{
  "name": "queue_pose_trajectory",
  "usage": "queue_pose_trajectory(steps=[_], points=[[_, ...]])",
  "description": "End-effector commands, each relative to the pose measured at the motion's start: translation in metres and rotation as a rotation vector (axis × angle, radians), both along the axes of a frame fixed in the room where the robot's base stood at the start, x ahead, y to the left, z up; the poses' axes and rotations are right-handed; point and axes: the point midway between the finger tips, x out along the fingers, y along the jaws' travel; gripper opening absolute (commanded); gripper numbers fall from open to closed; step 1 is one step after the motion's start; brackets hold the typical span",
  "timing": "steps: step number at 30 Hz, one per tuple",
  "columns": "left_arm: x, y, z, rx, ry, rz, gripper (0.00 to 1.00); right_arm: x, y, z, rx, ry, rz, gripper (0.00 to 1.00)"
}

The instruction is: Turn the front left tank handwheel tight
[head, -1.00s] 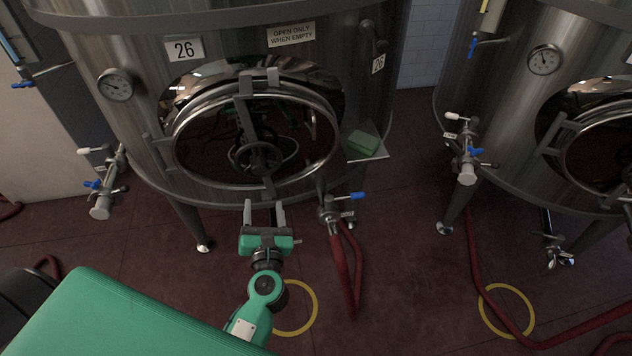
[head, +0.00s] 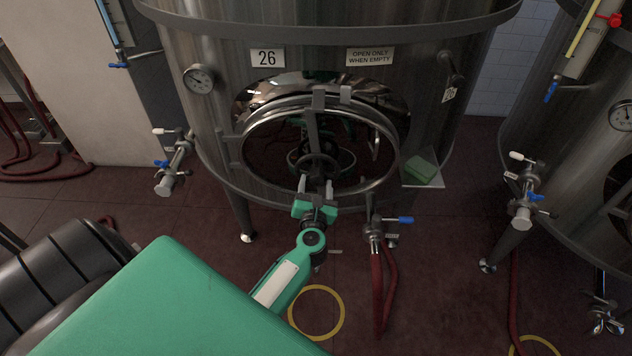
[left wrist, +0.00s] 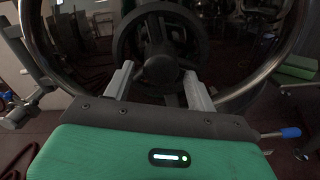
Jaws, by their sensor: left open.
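The black handwheel (head: 313,167) sits at the centre of the round manway door (head: 238,148) on the steel tank numbered 26. It also shows in the left wrist view (left wrist: 159,68), straight ahead of the fingers, with its hub and spokes clear. My left gripper (head: 316,187) is open, its two fingers pointing at the lower part of the wheel. In the left wrist view the fingertips (left wrist: 160,80) stand apart on either side of the hub, near the lower rim; I cannot tell whether they touch it. My right gripper is not in view.
A valve with a blue lever (head: 404,220) and red hoses (head: 384,285) hangs right of my left arm. A small shelf with a green pad (head: 420,171) juts out at the door's right. Another steel tank (head: 570,160) stands at the right.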

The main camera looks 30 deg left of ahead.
Motion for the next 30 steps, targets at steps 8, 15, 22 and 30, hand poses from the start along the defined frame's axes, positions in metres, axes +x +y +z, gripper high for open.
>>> queue_pose_trajectory(steps=[8, 15, 22, 30], points=[[0.005, 0.003, 0.0, 0.0, 0.0, 0.0, 0.57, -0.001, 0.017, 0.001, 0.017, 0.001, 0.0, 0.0], [0.005, 0.003, 0.0, 0.001, -0.001, 0.0, 0.3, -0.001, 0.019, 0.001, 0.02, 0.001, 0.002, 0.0], [0.005, 0.003, 0.0, 0.002, 0.0, 0.0, 0.0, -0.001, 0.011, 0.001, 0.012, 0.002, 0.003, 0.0], [0.004, 0.003, 0.001, 0.108, 0.067, -0.001, 0.0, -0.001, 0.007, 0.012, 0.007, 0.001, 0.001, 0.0]])
